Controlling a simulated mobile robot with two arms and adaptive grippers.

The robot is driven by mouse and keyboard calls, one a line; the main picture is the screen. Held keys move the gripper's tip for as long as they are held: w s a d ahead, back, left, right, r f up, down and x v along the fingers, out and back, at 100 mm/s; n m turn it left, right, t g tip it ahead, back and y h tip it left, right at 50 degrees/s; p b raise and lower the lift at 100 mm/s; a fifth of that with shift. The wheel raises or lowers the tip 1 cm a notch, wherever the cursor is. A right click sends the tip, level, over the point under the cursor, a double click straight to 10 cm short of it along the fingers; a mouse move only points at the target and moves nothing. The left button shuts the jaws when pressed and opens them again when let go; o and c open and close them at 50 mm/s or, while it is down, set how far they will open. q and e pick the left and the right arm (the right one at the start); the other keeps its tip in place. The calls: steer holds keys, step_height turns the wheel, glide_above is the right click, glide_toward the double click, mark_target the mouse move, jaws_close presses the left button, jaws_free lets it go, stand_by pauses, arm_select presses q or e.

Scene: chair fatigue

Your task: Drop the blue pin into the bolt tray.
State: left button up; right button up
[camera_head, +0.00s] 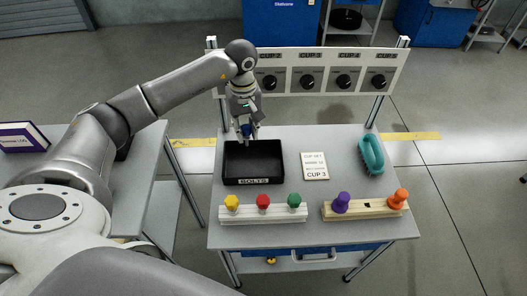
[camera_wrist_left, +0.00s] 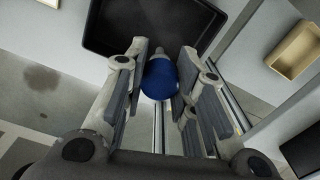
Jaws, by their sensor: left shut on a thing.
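My left gripper (camera_head: 247,134) is over the back left part of the black bolt tray (camera_head: 253,166), which carries the label "BOLTS" on its front. It is shut on the blue pin (camera_head: 247,129). In the left wrist view the round blue head of the pin (camera_wrist_left: 160,80) sits between the two fingers (camera_wrist_left: 161,88), with the black tray (camera_wrist_left: 105,42) beyond it. The inside of the tray that shows in the head view looks empty. My right gripper is not in view.
A white rack (camera_head: 262,215) holds yellow, red and green pins. A wooden rack (camera_head: 367,211) holds purple and orange pins. A dial panel (camera_head: 325,71) stands behind.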

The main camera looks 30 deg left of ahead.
mark_target(246, 139)
arm_select(q)
steer(key=shift+s+f+b, duration=0.3)
steer(key=shift+s+f, duration=0.05)
steer(key=shift+f, duration=0.05)
steer(key=shift+w+f+b, duration=0.1)
steer(key=shift+f+b, duration=1.1)
steer(key=shift+f, duration=1.25)
steer(key=o, duration=1)
steer(key=shift+o, duration=0.2)
step_height(246, 139, up, 12)
